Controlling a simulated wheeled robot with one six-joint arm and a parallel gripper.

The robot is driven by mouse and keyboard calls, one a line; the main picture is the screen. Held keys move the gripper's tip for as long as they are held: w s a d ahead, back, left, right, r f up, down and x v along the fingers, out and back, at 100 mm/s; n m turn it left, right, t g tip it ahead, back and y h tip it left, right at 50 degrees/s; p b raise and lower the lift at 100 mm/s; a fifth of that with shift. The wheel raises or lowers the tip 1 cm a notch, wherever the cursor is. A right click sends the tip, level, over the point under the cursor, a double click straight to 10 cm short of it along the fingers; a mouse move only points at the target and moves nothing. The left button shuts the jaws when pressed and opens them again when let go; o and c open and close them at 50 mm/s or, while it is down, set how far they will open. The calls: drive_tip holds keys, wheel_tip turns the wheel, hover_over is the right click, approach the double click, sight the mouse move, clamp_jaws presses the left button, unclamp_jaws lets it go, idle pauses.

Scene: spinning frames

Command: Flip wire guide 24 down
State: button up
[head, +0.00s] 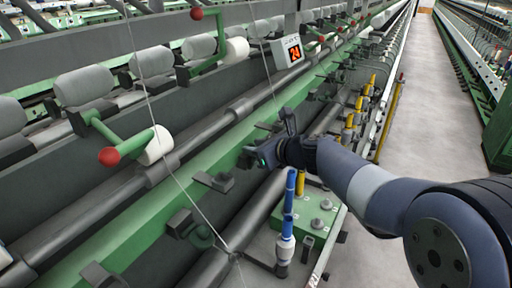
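An orange "24" glows on a white number display (287,53) on the upper frame. Below it, a long green rail (135,218) carries a row of small dark wire guides. One dark guide (216,182) sticks out just left of my gripper, and another (181,223) sits farther left and nearer. My gripper (268,156) reaches in from the right and is at the rail, below the display. Its dark fingers blend with the dark parts there, so I cannot tell whether they are open, or whether they touch a guide. Any guide directly behind the gripper is hidden.
A blue bobbin (287,215) stands upright below my gripper, beside a green box (318,214). Yellow bobbins (348,128) line the machine farther back. A red-tipped green arm (108,156) juts out at left. The grey aisle floor (408,135) is clear at right.

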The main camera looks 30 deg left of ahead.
drive_tip(key=shift+s+a+f, duration=0.1)
drive_tip(key=shift+s+f, duration=0.05)
drive_tip(key=shift+s, duration=0.05)
clamp_jaws()
drive_tip(key=f+b, duration=0.1)
drive_tip(key=b, duration=0.2)
drive_tip(key=shift+d+y+b, duration=0.3)
drive_tip(key=shift+y+b, duration=0.1)
drive_tip(key=shift+b, duration=0.55)
drive_tip(key=shift+d+r+b, duration=0.1)
drive_tip(key=shift+b, duration=0.35)
drive_tip(key=shift+s+r+y, duration=0.1)
drive_tip(key=shift+r+y, duration=0.05)
drive_tip(key=shift+y, duration=0.15)
